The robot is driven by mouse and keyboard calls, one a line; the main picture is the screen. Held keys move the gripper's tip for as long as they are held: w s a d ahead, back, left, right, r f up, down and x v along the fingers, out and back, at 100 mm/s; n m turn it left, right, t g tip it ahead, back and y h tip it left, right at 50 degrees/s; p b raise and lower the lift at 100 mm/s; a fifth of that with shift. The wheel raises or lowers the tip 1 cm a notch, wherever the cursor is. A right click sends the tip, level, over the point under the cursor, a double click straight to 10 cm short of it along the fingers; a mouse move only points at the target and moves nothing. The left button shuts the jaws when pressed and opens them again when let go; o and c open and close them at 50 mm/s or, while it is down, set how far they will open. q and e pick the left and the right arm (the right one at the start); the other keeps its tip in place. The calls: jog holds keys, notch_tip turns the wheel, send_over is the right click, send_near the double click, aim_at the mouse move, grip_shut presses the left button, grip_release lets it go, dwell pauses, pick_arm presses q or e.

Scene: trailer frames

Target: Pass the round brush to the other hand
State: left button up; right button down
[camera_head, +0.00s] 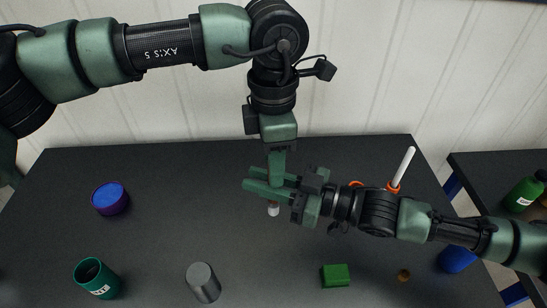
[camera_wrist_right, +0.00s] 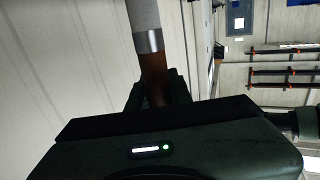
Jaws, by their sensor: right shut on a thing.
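The round brush shows in the right wrist view (camera_wrist_right: 154,72), with a brown handle, a silver band and a grey round part above. My right gripper (camera_head: 262,187) is shut on its brown handle; it also shows in the right wrist view (camera_wrist_right: 157,95). In the head view the fingers hide most of the brush; a small pale end (camera_head: 273,209) shows just below them. My left gripper (camera_head: 277,178) points down right at the right gripper's fingers, overlapping them in the picture. Its fingers are seen edge-on, so I cannot tell whether they are open or touch the brush.
On the dark table (camera_head: 150,240) stand a purple-blue round container (camera_head: 110,199), a green cup (camera_head: 97,279), a grey cylinder (camera_head: 203,283) and a green block (camera_head: 336,275). A white stick with an orange collar (camera_head: 402,168) and a blue object (camera_head: 456,259) are at right. The table's left middle is clear.

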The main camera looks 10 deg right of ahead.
pick_arm(q)
grip_shut()
pick_arm(e)
jog(key=c, duration=1.2)
grip_release()
